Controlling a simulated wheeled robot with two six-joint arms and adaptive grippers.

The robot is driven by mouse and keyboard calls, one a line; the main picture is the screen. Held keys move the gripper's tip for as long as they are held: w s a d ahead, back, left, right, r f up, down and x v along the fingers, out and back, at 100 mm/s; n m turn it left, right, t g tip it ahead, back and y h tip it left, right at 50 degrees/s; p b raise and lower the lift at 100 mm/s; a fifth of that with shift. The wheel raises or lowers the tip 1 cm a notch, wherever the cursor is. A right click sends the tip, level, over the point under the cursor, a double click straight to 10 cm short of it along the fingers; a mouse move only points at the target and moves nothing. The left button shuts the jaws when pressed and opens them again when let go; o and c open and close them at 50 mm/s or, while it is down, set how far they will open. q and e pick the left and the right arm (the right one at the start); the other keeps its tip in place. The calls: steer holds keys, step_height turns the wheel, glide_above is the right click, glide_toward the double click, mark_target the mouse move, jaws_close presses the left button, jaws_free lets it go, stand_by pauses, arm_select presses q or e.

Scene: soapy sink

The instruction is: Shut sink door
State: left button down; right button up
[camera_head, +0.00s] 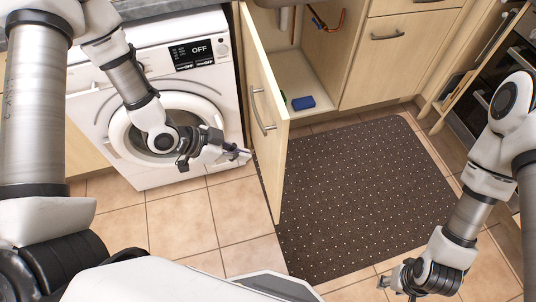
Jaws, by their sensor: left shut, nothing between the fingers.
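The sink door (262,110) is a light wood panel with a metal bar handle (262,112). It stands wide open, swung out from the cabinet toward me, hinged on the left. The open sink cabinet (308,72) shows its floor and pipes. My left gripper (242,155) is shut and empty, in front of the washing machine and just left of the door's handle side. I cannot tell whether it touches the door. My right gripper (388,284) is low at the bottom right, over the floor beside the mat; its fingers are too small to read.
A white washing machine (150,60) stands left of the door. A blue sponge (303,103) lies inside the cabinet. A dark dotted mat (360,190) covers the floor right of the door. Drawers (395,55) and an oven (480,100) are at the right.

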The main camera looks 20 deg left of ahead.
mark_target(277, 156)
arm_select(q)
steer(key=w+d+f, duration=0.1)
steer(key=w+d, duration=0.1)
steer(key=d, duration=0.1)
steer(key=w+d+f, duration=0.1)
steer(key=d, duration=0.1)
steer(key=shift+f, duration=0.3)
steer(key=shift+w+d, duration=0.2)
steer(key=shift+d, duration=0.25)
steer(key=shift+w, duration=0.1)
